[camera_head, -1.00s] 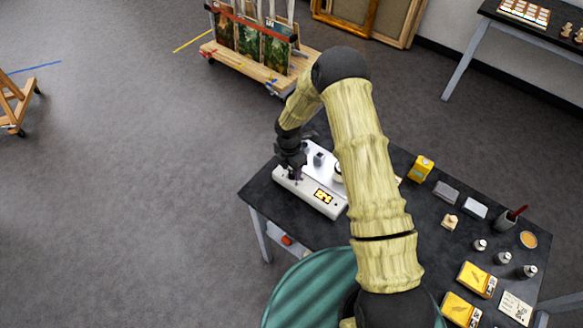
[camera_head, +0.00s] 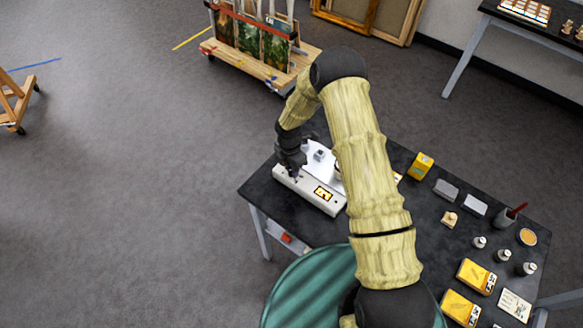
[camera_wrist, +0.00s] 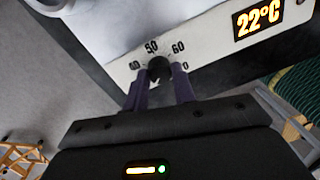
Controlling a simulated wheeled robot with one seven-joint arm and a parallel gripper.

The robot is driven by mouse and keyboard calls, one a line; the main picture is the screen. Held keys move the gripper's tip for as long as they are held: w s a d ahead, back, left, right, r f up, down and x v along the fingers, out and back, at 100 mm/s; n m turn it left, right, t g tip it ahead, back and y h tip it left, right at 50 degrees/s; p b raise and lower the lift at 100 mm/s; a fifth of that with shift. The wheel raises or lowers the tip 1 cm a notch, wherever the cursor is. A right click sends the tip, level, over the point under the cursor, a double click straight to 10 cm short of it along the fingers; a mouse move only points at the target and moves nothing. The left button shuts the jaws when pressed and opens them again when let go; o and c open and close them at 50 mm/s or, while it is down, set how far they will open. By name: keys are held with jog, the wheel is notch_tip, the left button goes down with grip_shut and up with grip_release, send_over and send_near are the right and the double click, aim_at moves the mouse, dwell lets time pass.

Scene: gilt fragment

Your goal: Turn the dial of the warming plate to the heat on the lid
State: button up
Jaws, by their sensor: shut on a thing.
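The warming plate (camera_head: 337,208) is a white box with a sloped front panel, on the black table. Its lit orange display (camera_head: 323,194) reads 22°C in the wrist view (camera_wrist: 258,17). The dark dial (camera_wrist: 158,68) sits on the panel, with printed numbers around it; 50 and 60 are readable, the outer ones are partly hidden or unclear. My gripper (camera_wrist: 160,77) is shut on the dial, a purple-grey finger on each side. In the head view my gripper (camera_head: 295,175) is at the panel's left end. I cannot make out a lid with a heat marking.
A small grey block (camera_head: 319,154) stands on the plate's top. My arm hides part of the plate and table. At the right are a yellow box (camera_head: 421,166), a dark cup with a red-handled tool (camera_head: 505,218), small bottles, yellow packs (camera_head: 476,275) and a printed card (camera_head: 515,305).

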jog(key=m+b, duration=0.2)
jog(key=shift+f+m, duration=0.15)
jog(key=shift+m, duration=0.15)
jog(key=m+b, duration=0.3)
jog(key=shift+w+m, duration=0.1)
jog(key=shift+m, duration=0.2)
jog(key=m+b, duration=0.2)
jog(key=m, duration=0.2)
jog(key=shift+y+b, duration=0.35)
jog(key=shift+y, duration=0.05)
jog(key=m+b, duration=0.1)
jog(key=m, duration=0.3)
jog(key=shift+d+b, duration=0.1)
jog(key=shift+b, duration=0.3)
jog(key=m+b, duration=0.2)
jog(key=m, duration=0.3)
jog(key=shift+w+m+y, duration=0.1)
jog(key=shift+m+y, duration=0.2)
jog(key=m, duration=0.3)
jog(key=m+b, duration=0.1)
jog(key=m, duration=0.1)
jog(key=shift+d+r+m+t, duration=0.1)
jog(key=shift+r+m+t, duration=0.15)
jog(key=shift+m+t, duration=0.05)
